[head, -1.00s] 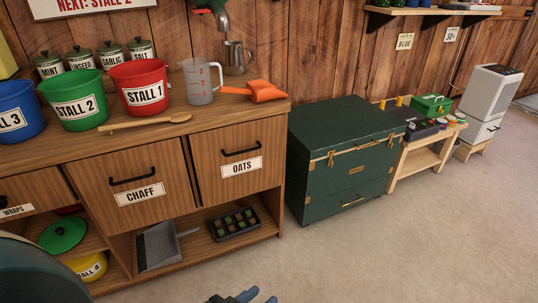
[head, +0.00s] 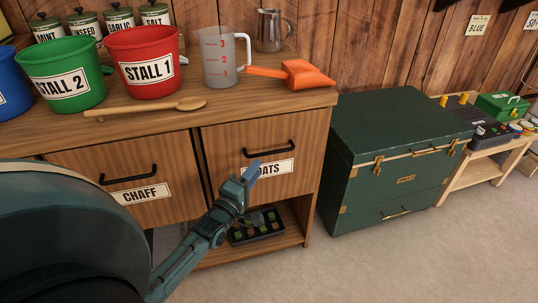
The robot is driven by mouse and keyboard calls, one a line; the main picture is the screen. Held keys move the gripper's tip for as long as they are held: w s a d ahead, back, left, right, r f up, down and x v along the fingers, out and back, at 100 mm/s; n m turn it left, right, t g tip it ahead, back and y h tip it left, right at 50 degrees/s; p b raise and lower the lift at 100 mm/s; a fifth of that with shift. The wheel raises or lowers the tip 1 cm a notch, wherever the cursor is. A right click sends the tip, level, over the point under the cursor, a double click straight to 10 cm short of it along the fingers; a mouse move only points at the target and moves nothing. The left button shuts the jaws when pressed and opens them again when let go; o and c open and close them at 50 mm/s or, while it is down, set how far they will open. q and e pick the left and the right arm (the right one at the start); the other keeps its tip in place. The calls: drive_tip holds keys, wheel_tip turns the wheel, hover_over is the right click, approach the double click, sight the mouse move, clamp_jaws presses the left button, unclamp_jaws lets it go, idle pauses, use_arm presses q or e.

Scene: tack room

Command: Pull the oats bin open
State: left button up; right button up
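The oats bin (head: 226,153) is a wooden front in the cabinet, right of the chaff bin, with a black bar handle (head: 270,150) and a white OATS label (head: 277,170). It sits flush with the cabinet and looks shut. My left gripper (head: 254,170) is in front of this bin, just below the handle's left end, and covers the left part of the label. I see no contact with the handle. Its fingers overlap in this view, so their opening is unclear. My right gripper is not in view.
The chaff bin (head: 90,165) is to the left. On the counter stand a red bucket (head: 140,60), a green bucket (head: 62,78), a measuring jug (head: 222,62), an orange scoop (head: 305,76) and a wooden spoon (head: 150,108). A green trunk (head: 395,125) stands right of the cabinet. Open floor lies in front.

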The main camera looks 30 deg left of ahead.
sight(269, 153)
use_arm(q)
drive_tip(key=w, duration=0.2)
drive_tip(key=w+b, duration=0.1)
drive_tip(key=w, duration=0.2)
drive_tip(key=w+r, duration=0.1)
drive_tip(key=w, duration=0.2)
drive_tip(key=shift+w+a, duration=0.2)
drive_tip(key=shift+a, duration=0.05)
clamp_jaws()
